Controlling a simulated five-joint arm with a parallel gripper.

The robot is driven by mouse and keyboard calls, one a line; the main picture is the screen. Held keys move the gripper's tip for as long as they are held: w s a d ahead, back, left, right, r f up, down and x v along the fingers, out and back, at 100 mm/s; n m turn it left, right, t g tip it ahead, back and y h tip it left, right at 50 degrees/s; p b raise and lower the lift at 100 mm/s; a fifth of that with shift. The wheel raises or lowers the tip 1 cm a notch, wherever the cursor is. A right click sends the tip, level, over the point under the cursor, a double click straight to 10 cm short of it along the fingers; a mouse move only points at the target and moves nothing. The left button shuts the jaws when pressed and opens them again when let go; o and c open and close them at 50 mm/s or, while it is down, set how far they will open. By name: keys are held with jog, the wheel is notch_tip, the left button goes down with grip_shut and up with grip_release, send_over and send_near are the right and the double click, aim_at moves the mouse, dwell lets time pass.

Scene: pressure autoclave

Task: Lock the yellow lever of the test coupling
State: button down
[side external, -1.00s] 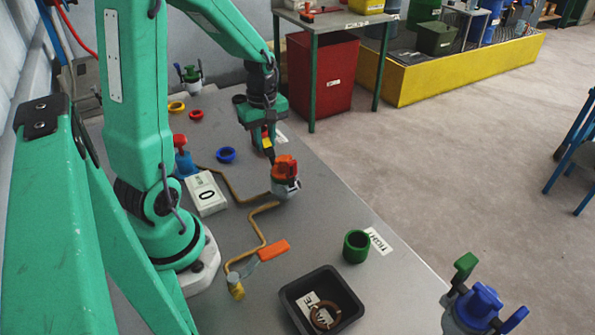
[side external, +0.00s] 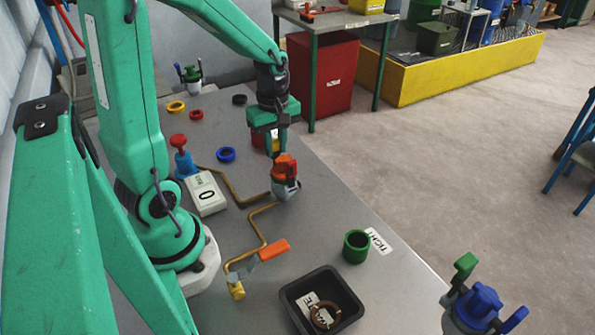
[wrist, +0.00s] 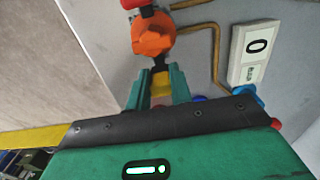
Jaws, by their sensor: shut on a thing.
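The test coupling, a grey body with an orange top (side external: 285,167), stands on the bench. In the wrist view its orange part (wrist: 152,35) has a dark stem running toward my gripper. The stem ends in a yellow lever grip (wrist: 162,88). My gripper (wrist: 161,92) is shut on this yellow grip, with one green finger on each side. In the side view my gripper (side external: 272,142) points down just behind the coupling and mostly hides the yellow grip.
A white box reading 0 (side external: 206,194) and brown pipes (side external: 262,225) lie left of the coupling. Bare bench lies right of the coupling.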

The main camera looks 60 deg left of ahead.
jog(key=shift+d, duration=0.25)
jog(key=c, duration=1.2)
grip_release()
jog(key=shift+c, duration=0.2)
jog(key=shift+a, duration=0.1)
jog(key=shift+r, duration=0.45)
notch_tip(320, 180, up, 7)
